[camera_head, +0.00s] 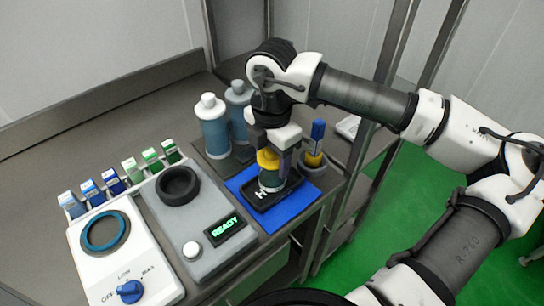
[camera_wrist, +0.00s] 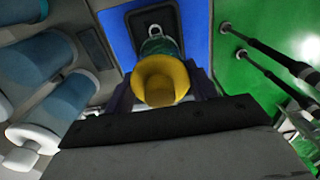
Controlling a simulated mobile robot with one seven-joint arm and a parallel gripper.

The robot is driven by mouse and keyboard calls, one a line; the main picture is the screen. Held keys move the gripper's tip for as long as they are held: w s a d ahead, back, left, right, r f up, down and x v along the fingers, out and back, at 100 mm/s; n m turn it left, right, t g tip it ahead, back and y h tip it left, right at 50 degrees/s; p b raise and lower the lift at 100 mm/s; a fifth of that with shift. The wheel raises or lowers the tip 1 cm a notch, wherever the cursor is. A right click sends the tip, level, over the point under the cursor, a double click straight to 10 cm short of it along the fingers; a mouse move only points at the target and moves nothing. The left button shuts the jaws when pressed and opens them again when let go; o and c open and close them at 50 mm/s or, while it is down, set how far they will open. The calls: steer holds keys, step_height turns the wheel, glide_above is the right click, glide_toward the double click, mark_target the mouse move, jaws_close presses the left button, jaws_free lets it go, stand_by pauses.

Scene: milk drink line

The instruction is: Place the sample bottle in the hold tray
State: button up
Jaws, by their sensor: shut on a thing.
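The sample bottle (camera_head: 268,161) has a yellow top and a darker, greenish lower part. My gripper (camera_head: 271,158) is shut on it from above. In the wrist view the yellow top (camera_wrist: 161,80) shows between the two fingers, with the green body beyond it. The black hold tray (camera_head: 262,202), marked with a white H, lies on a blue mat (camera_head: 241,184). The bottle is upright at or just over the tray; I cannot tell whether its base touches the tray floor. The tray also shows in the wrist view (camera_wrist: 120,40).
Two blue-grey bottles (camera_head: 212,128) with pale caps stand behind left of the mat. A blue-capped marker (camera_head: 316,140) stands in a round holder right of the tray. A grey device (camera_head: 203,222) reading READY is at left. The counter's right edge drops to a green floor.

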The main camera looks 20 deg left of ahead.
steer(key=shift+f, duration=0.65)
steer(key=shift+f, duration=0.2)
steer(key=o, duration=1.3)
steer(key=shift+r, duration=0.1)
step_height(320, 180, up, 12)
steer(key=shift+r+b, duration=0.15)
steer(key=shift+b, duration=0.7)
steer(key=shift+s, duration=0.1)
